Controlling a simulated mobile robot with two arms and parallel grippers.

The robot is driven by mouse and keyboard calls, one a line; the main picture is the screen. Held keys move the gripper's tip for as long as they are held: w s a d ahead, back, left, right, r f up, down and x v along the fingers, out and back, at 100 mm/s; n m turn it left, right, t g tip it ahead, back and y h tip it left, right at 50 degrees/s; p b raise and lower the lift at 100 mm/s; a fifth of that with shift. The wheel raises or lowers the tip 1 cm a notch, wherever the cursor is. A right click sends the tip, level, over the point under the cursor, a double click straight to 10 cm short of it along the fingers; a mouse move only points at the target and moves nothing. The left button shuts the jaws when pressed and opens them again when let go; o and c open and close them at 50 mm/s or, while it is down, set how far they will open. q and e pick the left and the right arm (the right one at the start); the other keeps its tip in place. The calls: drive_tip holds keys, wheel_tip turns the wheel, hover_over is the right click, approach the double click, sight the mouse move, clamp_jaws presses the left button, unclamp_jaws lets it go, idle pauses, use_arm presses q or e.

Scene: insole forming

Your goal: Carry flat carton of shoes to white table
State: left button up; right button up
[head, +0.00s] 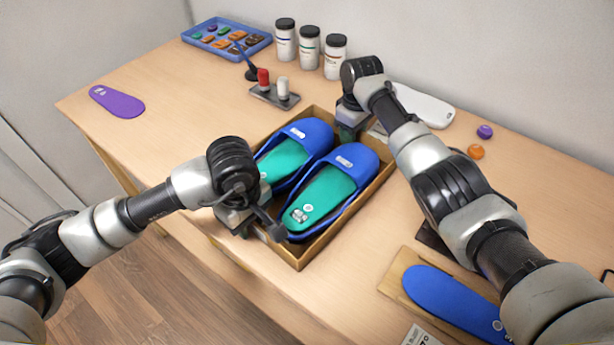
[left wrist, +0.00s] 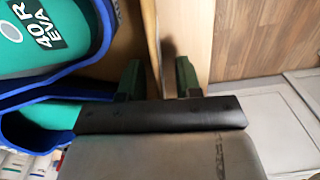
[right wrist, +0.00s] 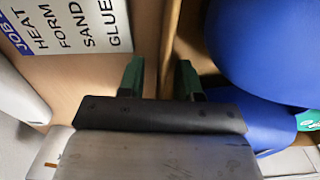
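The flat carton (head: 300,256) is a shallow open brown box on the wooden table. It holds a pair of blue slippers (head: 352,158) with green insoles, lying side by side. My left gripper (head: 258,230) is at the carton's left wall. In the left wrist view its green fingers (left wrist: 158,78) are apart, with the thin wall (left wrist: 151,35) between them. I see no white table.
The wooden table (head: 165,90) also bears a purple insole (head: 117,101), a blue tray (head: 227,38), several jars (head: 309,48), a small lever box (head: 274,95), and purple and orange balls (head: 476,152). A blue insole (head: 450,297) lies on a board at front right. Wooden floor (head: 130,285) shows at lower left.

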use_arm(q)
clamp_jaws()
use_arm(e)
clamp_jaws()
use_arm(q)
drive_tip(key=shift+r, duration=0.2)
use_arm(e)
drive_tip(key=shift+r, duration=0.15)
